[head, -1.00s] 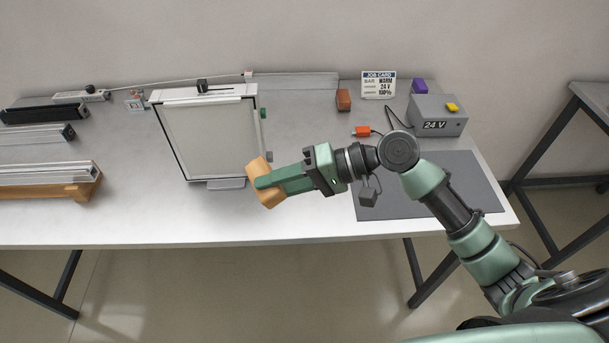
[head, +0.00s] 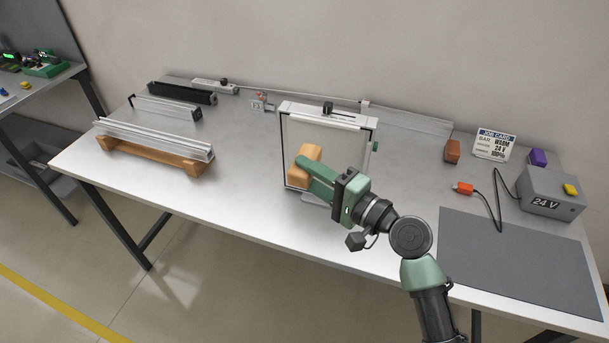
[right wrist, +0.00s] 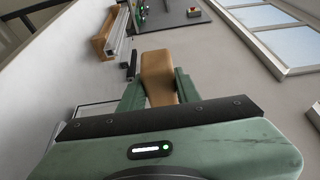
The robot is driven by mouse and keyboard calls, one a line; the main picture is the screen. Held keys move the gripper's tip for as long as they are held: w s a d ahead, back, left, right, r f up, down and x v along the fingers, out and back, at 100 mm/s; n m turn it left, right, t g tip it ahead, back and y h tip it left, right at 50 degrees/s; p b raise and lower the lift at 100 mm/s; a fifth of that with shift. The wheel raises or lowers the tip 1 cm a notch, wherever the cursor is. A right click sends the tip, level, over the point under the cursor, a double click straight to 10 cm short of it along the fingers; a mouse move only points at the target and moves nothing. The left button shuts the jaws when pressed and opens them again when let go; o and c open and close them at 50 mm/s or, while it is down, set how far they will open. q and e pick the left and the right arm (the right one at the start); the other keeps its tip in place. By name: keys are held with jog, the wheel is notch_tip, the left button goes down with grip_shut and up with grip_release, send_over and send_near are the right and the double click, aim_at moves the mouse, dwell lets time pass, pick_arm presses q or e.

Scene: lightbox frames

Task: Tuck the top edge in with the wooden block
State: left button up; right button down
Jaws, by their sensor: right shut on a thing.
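My right gripper (head: 314,172) is shut on the wooden block (head: 303,162), a tan, bevelled piece. In the right wrist view the block (right wrist: 157,72) sits between the two green fingers (right wrist: 158,95). The upright lightbox frame (head: 330,138) stands on the table with a pale panel, dark inner edges and a white top bar (head: 318,115) carrying a black clamp. In the head view the block overlaps the lower left of the panel, well below the top bar. Whether it touches the panel cannot be told. The gripper hides the lower middle of the frame. My left gripper is not in view.
Aluminium bars on a wooden cradle (head: 153,156) and dark profiles (head: 183,93) lie at the left. At the right are a reddish-brown block (head: 452,150), a job card (head: 494,144), a 24 V box (head: 551,193) with cable, and a grey mat (head: 518,260). The front-left tabletop is clear.

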aim_at(320, 159)
jog(key=shift+w+d, duration=0.2)
jog(key=shift+w, duration=0.3)
jog(key=w+b, duration=0.1)
jog(key=w, duration=0.1)
jog(key=w+d+b, duration=0.1)
jog(key=w, duration=0.1)
jog(key=shift+d, duration=0.1)
jog(key=shift+w+d+b, duration=0.2)
jog(key=shift+w+b, duration=0.1)
jog(key=shift+w, duration=0.4)
